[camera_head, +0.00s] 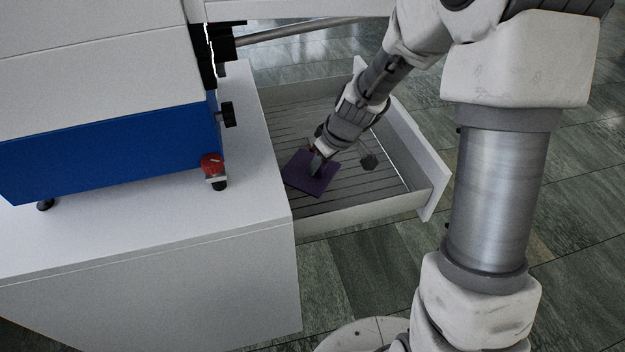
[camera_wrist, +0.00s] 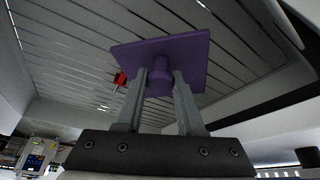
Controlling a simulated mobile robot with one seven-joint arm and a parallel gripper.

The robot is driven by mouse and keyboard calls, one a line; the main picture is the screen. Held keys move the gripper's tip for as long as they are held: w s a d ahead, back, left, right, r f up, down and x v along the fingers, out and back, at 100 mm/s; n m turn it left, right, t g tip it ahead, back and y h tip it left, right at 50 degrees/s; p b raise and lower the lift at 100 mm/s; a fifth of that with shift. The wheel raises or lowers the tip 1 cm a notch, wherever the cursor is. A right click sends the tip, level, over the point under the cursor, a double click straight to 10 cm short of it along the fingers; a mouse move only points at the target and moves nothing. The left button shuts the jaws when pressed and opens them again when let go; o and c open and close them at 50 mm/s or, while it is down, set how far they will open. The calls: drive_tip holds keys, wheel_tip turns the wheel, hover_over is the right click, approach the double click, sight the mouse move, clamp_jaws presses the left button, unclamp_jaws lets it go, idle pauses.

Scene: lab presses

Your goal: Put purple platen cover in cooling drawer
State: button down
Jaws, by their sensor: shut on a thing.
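The purple platen cover (camera_head: 309,177) is a flat square plate with a round knob. In the wrist view the cover (camera_wrist: 190,50) has its knob between the two fingers of my gripper (camera_wrist: 162,85). My gripper (camera_head: 318,165) is shut on that knob. The cooling drawer (camera_head: 360,210) is pulled out, with a slatted floor and low pale walls. The cover is over the left part of the drawer, inside its outline in the head view. I cannot tell whether the cover touches the drawer floor.
A white cabinet (camera_head: 150,260) carries a blue and white press (camera_head: 110,150) with a red knob (camera_head: 212,163) on the left. A red object (camera_wrist: 120,78) shows beside the cover in the wrist view.

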sight(314, 177)
drive_tip(key=shift+s+a+f, duration=0.1)
drive_tip(key=shift+a+f, duration=0.4)
drive_tip(key=shift+a, duration=0.25)
drive_tip(key=shift+f+b, duration=1.05)
drive_tip(key=shift+f, duration=0.95)
drive_tip(key=shift+f, duration=0.2)
drive_tip(key=c, duration=0.5)
unclamp_jaws()
drive_tip(key=shift+r, duration=0.1)
